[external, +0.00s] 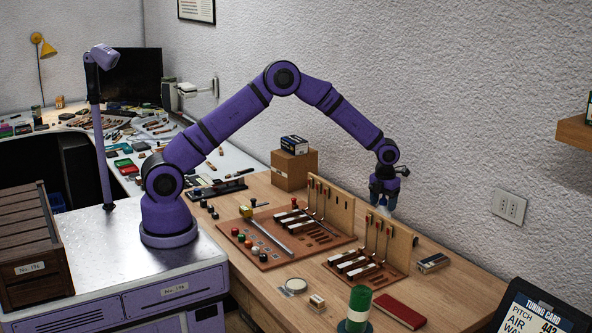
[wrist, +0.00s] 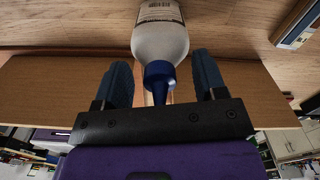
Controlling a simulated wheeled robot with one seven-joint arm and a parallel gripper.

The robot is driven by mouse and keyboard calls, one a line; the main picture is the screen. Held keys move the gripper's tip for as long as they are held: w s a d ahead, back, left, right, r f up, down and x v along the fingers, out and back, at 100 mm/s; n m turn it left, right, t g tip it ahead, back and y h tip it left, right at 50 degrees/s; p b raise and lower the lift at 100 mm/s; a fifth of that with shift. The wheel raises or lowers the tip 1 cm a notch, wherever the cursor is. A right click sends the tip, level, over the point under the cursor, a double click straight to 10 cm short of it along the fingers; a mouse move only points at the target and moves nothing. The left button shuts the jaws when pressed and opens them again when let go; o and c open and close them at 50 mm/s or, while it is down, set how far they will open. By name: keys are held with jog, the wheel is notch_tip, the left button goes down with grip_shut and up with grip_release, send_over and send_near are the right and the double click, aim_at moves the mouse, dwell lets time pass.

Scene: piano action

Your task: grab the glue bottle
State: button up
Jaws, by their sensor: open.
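The glue bottle (wrist: 160,40) is white with a printed label and a blue nozzle. In the wrist view its nozzle end points toward my gripper (wrist: 161,75), between the two blue fingers. The fingers are open, with a gap visible on each side of the nozzle. In the external view my gripper (external: 384,196) points down behind the right upright wooden board, close to the wall. The bottle is mostly hidden there by the gripper and the board.
Two upright boards with piano action parts (external: 328,208) (external: 388,240) stand in front of the gripper. A cardboard box (external: 294,168) stands farther left.

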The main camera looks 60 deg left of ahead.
grip_shut()
jog(key=shift+r, duration=0.1)
dwell(0.3)
